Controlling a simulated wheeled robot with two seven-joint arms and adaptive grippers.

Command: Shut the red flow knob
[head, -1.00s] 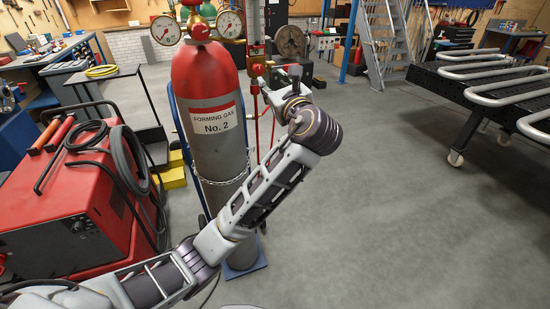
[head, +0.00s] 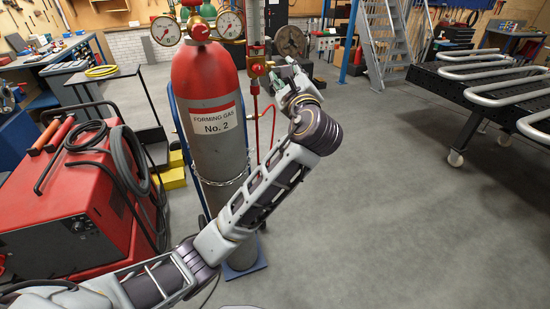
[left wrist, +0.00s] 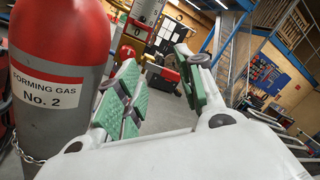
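The red flow knob (head: 258,69) shows as a small red part on the brass fitting below the clear flowmeter tube (head: 255,25), right of the gas cylinder (head: 210,90). In the left wrist view the flowmeter tube (left wrist: 149,12) stands beyond the left finger, with a red part (left wrist: 127,52) below it partly hidden by that finger. My left gripper (head: 286,76) is just right of the fitting, apart from the knob as far as I can tell. Its green-padded fingers (left wrist: 163,88) are spread wide with nothing between them. My right gripper is in neither view.
Round gauges (head: 166,30) sit on top of the cylinder. A chain (head: 222,182) circles it. A red hose (head: 273,125) hangs beside it. A red welding machine (head: 70,205) stands at the left. The floor to the right is clear up to a rack (head: 490,85).

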